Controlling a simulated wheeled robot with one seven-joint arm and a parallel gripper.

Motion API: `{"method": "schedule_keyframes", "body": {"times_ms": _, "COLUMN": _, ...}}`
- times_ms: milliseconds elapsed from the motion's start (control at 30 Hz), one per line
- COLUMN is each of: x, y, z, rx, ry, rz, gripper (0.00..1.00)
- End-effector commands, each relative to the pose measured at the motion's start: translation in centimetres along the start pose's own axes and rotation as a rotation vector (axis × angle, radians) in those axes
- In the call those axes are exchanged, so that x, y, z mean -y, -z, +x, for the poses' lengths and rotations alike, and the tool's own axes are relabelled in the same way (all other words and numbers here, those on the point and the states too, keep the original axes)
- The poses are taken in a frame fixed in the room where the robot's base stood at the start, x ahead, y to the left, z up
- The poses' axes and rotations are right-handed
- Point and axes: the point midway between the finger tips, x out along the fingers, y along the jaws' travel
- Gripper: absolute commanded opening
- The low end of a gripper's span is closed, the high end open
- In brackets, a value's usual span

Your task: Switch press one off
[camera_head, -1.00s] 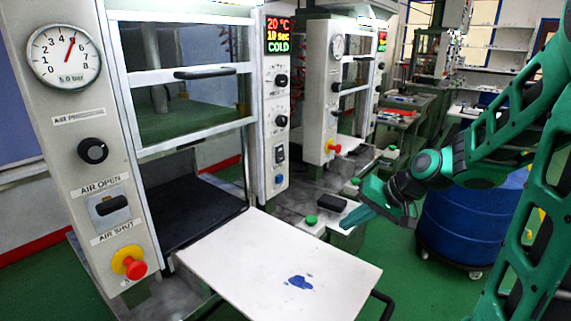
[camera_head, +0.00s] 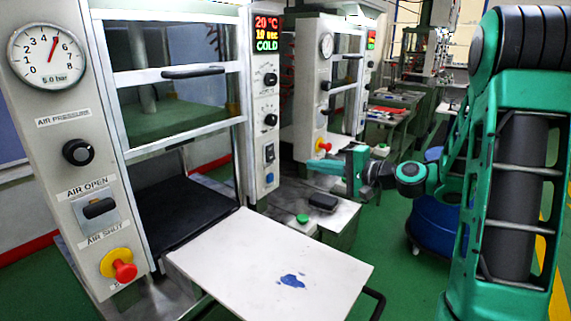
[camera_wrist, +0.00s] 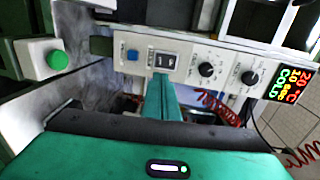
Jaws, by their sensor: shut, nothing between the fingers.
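Press one stands at the left in the head view, with a narrow control panel (camera_head: 262,105) on its right post. A dark rocker switch (camera_head: 269,153) sits low on that panel, above a small blue button. The switch also shows in the wrist view (camera_wrist: 165,60), with the blue button (camera_wrist: 132,54) beside it. The panel's lit display (camera_head: 267,34) reads 20 °C, 10 sec, COLD. My gripper (camera_head: 312,164) is shut and empty, its green fingers pointing at the panel. In the wrist view the fingertips (camera_wrist: 163,82) line up just short of the switch; contact cannot be told.
A white plate (camera_head: 270,265) with a blue blot juts out in front of the press. A green button (camera_head: 302,218) and a black-topped box stand below my gripper. A red emergency knob (camera_head: 124,271) is on the left post. A second press (camera_head: 315,85) stands behind.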

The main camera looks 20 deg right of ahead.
Motion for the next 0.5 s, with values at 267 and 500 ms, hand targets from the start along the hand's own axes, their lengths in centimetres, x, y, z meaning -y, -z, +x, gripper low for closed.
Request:
{"method": "schedule_keyframes", "body": {"times_ms": 267, "x": 0.0, "y": -0.2, "z": 3.6, "rx": 0.006, "ry": -0.001, "rz": -0.001, "gripper": 0.0}}
{"method": "schedule_keyframes", "body": {"times_ms": 500, "x": 0.0, "y": -0.2, "z": 8.2, "rx": 0.005, "ry": -0.001, "rz": -0.002, "gripper": 0.0}}
